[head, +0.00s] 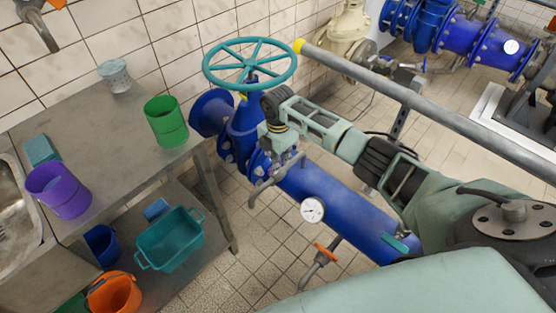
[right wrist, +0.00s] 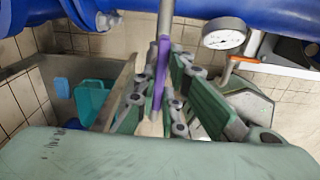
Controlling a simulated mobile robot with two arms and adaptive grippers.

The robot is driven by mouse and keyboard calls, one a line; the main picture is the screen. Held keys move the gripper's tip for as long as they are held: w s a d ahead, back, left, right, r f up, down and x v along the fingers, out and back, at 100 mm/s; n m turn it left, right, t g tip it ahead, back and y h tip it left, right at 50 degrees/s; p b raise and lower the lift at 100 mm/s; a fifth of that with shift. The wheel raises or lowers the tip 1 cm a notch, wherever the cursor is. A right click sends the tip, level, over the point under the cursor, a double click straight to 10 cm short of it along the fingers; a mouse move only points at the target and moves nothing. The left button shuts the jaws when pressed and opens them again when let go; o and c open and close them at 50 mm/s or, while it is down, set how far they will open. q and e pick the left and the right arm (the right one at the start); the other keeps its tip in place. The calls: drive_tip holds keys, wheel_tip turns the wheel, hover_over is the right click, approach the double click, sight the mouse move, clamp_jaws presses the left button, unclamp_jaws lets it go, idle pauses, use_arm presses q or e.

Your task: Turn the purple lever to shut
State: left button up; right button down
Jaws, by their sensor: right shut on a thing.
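The purple lever (right wrist: 160,72) shows in the right wrist view as a narrow upright strip below a grey stem. It stands between the two fingers of my right gripper (right wrist: 158,92), which is shut on it. In the head view my right gripper (head: 276,172) reaches down beside the blue pipe (head: 335,200), below the teal handwheel (head: 250,64). The purple lever cannot be made out there, hidden by the gripper. My left gripper is not in view.
A pressure gauge (head: 312,210) and an orange-handled valve (head: 325,252) sit close to my right gripper. A steel table (head: 110,130) on the left bears a green cup (head: 166,121) and a purple cup (head: 58,191). A grey rail (head: 430,105) crosses behind my arm.

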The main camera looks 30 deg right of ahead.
drive_tip(key=shift+r+m+p, duration=0.2)
drive_tip(key=shift+m+p, duration=1.05)
drive_tip(key=shift+m, duration=0.25)
drive_tip(key=m+p, duration=0.3)
drive_tip(key=m, duration=0.2)
drive_tip(key=m+p, duration=0.2)
drive_tip(key=m, duration=0.3)
drive_tip(key=shift+m, duration=0.4)
drive_tip(key=shift+f+m+p, duration=0.15)
drive_tip(key=shift+m+p, duration=0.6)
drive_tip(key=shift+m, duration=1.45)
drive_tip(key=c, duration=1.8)
unclamp_jaws()
drive_tip(key=shift+c, duration=0.2)
